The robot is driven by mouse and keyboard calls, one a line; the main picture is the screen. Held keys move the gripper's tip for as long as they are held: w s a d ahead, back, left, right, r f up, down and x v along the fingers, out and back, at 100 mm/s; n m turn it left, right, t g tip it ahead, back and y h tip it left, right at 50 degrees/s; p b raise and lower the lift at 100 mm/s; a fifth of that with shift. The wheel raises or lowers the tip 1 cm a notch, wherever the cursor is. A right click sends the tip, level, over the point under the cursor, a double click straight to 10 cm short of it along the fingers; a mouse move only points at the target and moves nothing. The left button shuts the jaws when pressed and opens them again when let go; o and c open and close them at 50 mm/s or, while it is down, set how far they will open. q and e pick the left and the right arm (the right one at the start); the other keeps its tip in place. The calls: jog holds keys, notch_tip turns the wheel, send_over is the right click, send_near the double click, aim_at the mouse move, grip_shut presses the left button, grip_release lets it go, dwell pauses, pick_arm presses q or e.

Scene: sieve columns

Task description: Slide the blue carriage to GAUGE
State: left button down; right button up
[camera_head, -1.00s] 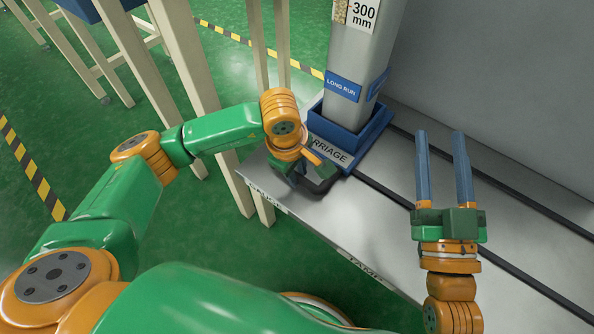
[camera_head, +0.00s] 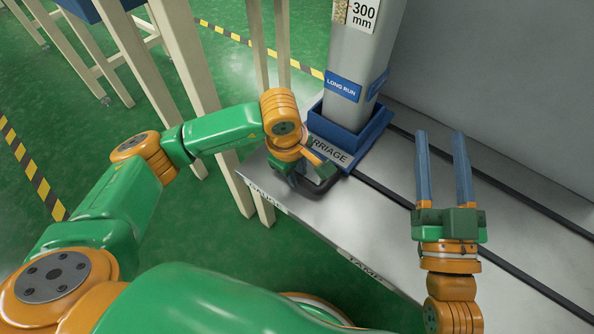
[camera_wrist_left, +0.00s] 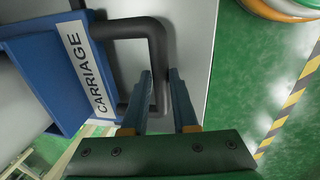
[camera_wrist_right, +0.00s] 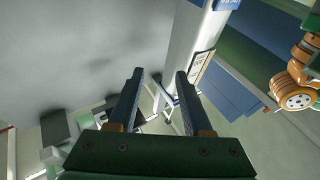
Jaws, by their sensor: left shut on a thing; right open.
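The blue carriage (camera_head: 318,130) sits on the rails of the grey bench at its far left end, with a tall grey column standing in it. Its white CARRIAGE label (camera_wrist_left: 86,68) and dark handle (camera_wrist_left: 155,40) show in the left wrist view. My left gripper (camera_wrist_left: 160,74) is shut on the handle's outer bar, one finger on each side. In the head view my left gripper (camera_head: 316,170) partly hides the handle. The GAUGE label (camera_head: 266,193) is on the bench's front edge, beside the carriage. My right gripper (camera_head: 440,133) is open and empty above the bench.
A second edge label, seemingly TAMP (camera_head: 366,268), lies further right. Dark rails (camera_head: 390,193) run right from the carriage, clear of objects except my right arm overhead. A grey wall (camera_head: 490,80) stands behind. Pale posts (camera_head: 195,60) stand to the left.

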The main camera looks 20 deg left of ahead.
pick_arm(q)
jog(key=shift+a, duration=0.1)
jog(key=a, duration=0.1)
jog(key=w+a+b, duration=0.1)
jog(key=a, duration=0.1)
jog(key=shift+w+a, duration=0.2)
jog(key=shift+a, duration=0.05)
jog(key=shift+w+a, duration=0.1)
jog(key=shift+a, duration=0.1)
pick_arm(e)
jog(key=s+r+t+y, duration=0.2)
jog(key=s+r+t, duration=0.1)
jog(key=r, duration=0.3)
jog(key=shift+s+n+t, duration=0.3)
jog(key=shift+t, duration=0.1)
pick_arm(q)
jog(key=c, duration=0.7)
grip_release()
jog(key=shift+a, duration=0.15)
pick_arm(e)
jog(key=shift+a, duration=0.1)
pick_arm(q)
jog(key=shift+r, duration=0.1)
pick_arm(e)
jog(key=shift+w, duration=0.15)
